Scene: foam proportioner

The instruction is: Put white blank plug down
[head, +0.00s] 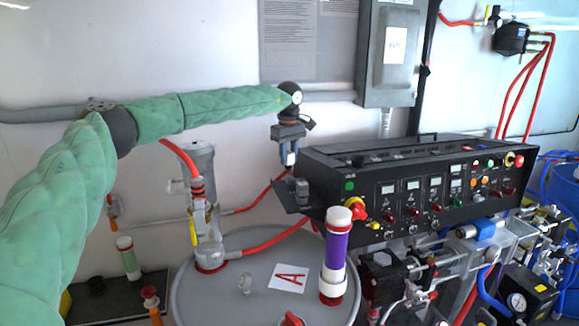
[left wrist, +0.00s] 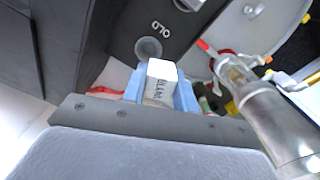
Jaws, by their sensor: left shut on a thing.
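My left gripper (head: 288,160) points down above the dark side shelf (head: 291,196) at the left end of the control console. In the left wrist view its blue fingers (left wrist: 160,95) are shut on the white blank plug (left wrist: 161,70), which has dark lettering on its side. Just beyond the plug is a dark plate (left wrist: 122,42) with a round recess (left wrist: 148,48) and an upside-down "OLD" label. I cannot tell whether the plug touches the plate. My right gripper is not in view.
The black control console (head: 420,190) stands right of the gripper. A grey drum lid (head: 225,290) marked "A" lies below, with a purple-banded cylinder (head: 336,250) standing up from it. A clear-and-metal pump fitting (head: 207,240) with red hose rises on the left.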

